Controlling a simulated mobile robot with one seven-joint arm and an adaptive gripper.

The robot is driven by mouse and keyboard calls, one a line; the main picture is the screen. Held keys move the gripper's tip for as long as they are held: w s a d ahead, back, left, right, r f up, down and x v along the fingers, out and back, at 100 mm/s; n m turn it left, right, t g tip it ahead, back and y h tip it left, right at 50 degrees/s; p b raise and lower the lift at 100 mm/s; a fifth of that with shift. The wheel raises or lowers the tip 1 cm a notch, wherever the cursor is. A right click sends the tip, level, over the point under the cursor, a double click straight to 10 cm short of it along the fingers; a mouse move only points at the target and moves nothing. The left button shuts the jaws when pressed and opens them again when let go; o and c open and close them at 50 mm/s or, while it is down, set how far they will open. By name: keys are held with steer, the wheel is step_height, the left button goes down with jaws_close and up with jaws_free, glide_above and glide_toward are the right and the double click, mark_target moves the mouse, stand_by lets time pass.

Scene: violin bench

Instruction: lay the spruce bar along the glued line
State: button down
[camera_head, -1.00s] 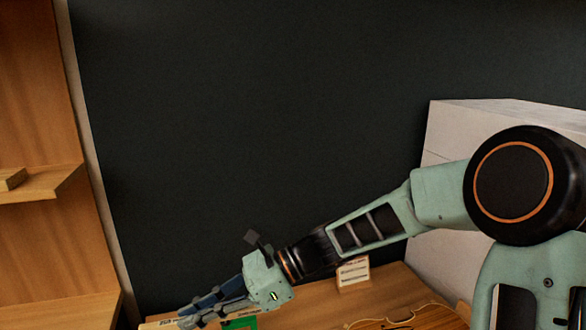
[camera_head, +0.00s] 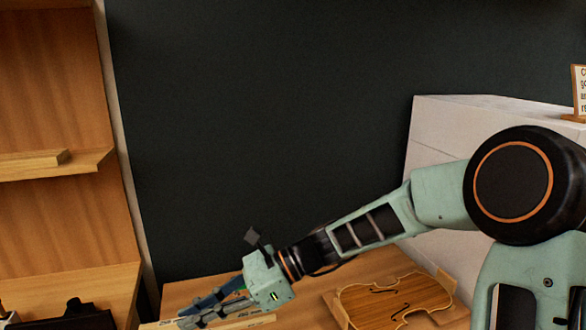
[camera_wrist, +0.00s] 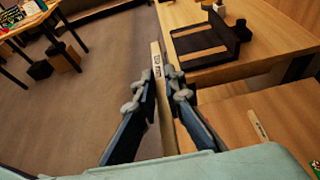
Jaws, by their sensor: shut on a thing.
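My gripper (camera_head: 185,320) is low at the left of the head view, with its fingers shut on a pale wooden bar (camera_head: 250,322). In the wrist view the bar (camera_wrist: 158,62) stands out lengthwise between the fingertips of my gripper (camera_wrist: 157,95), with dark lettering on its face. It appears held clear of any surface. A violin plate (camera_head: 395,299) with dark f-holes lies on the bench to the right of my gripper, apart from the bar. I cannot make out a glued line on it.
The wooden bench (camera_head: 190,290) lies under my arm. A wooden shelf unit (camera_head: 60,230) stands at left, and a pale cabinet (camera_head: 425,130) at right.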

steer(key=shift+s, duration=0.2)
steer(key=w+d+f+m+t+b, duration=0.3)
steer(key=w+d+f+t+b, duration=0.1)
steer(key=d+f, duration=0.4)
steer(key=w+d+f+m+t+h+b, duration=0.1)
steer(key=w+d+f+m+t+b, duration=0.2)
steer(key=d+f+b, duration=0.4)
steer(key=w+d+f+m+t+h+b, duration=0.1)
steer(key=w+d+f+m+t+b, duration=0.3)
steer(key=d+f, duration=0.5)
steer(key=shift+w+d+f+m+t+b, duration=0.15)
steer(key=shift+d+b, duration=0.15)
steer(key=shift+d, duration=0.9)
steer(key=shift+w+d+f+m+t+b, duration=0.1)
steer(key=shift+d+b, duration=0.15)
steer(key=shift+d, duration=0.95)
steer(key=shift+w+d+f+m+t+b, duration=0.15)
steer(key=shift+d+b, duration=0.15)
steer(key=shift+d, duration=0.9)
steer(key=shift+a+r+p, duration=0.2)
steer(key=shift+r+p, duration=0.8)
step_height(320, 180, up, 16)
steer(key=p, duration=2.3)
steer(key=shift+r, duration=0.25)
steer(key=shift+f, duration=0.15)
